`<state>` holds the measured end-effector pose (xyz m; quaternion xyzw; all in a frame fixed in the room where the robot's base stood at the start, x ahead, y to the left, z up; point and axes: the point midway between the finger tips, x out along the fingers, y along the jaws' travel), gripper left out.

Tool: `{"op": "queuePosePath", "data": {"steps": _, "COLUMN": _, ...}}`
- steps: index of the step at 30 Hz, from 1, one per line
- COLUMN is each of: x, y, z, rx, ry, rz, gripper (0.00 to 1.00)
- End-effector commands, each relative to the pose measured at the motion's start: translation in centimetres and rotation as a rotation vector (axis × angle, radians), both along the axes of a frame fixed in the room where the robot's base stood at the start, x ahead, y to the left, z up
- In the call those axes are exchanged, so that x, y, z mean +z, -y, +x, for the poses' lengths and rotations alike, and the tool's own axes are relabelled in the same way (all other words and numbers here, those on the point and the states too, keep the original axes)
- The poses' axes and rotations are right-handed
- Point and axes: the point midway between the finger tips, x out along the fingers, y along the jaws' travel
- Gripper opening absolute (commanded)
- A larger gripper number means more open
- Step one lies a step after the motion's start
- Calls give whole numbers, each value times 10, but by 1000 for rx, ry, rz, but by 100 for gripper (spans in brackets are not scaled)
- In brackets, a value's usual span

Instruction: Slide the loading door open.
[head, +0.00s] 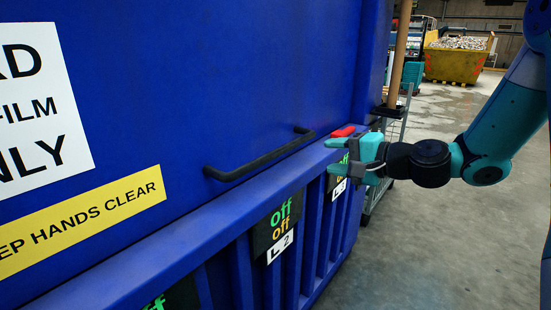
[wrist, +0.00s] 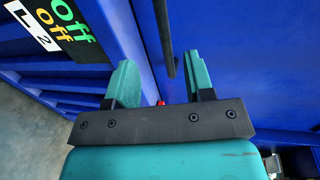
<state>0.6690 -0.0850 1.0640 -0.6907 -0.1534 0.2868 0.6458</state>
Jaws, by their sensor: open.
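The blue loading door (head: 240,80) fills the left of the head view and carries a long black bar handle (head: 262,158) low on its face. The handle also shows in the wrist view (wrist: 165,38) as a dark bar, lined up between the fingertips in the picture and nearer the right finger. I see no contact with the handle.
A red piece (head: 343,131) sits by the ledge close to my gripper. Below the ledge are black "off" panels (head: 277,225) on the ribbed blue front (head: 310,240). A wire cart (head: 382,180) with a wooden post (head: 399,50) stands behind. Floor at the right is clear.

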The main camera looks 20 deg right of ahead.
Motion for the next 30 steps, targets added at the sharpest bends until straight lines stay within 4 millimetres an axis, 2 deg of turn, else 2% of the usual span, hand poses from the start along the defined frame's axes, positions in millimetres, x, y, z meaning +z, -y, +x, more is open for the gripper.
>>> {"op": "queuePosePath", "data": {"steps": 5, "x": -2, "y": -11, "z": 18, "rx": -5, "ry": 0, "rz": 8, "gripper": 48}}
{"op": "queuePosePath", "data": {"steps": 21, "x": -25, "y": -80, "z": 112, "rx": -5, "ry": 1, "rz": 4, "gripper": 48}}
{"op": "queuePosePath", "data": {"steps": 25, "x": -29, "y": -89, "z": 126, "rx": -6, "ry": 2, "rz": 4, "gripper": 48}}
{"op": "queuePosePath", "data": {"steps": 30, "x": -32, "y": -95, "z": 135, "rx": -9, "ry": 1, "rz": 4, "gripper": 48}}
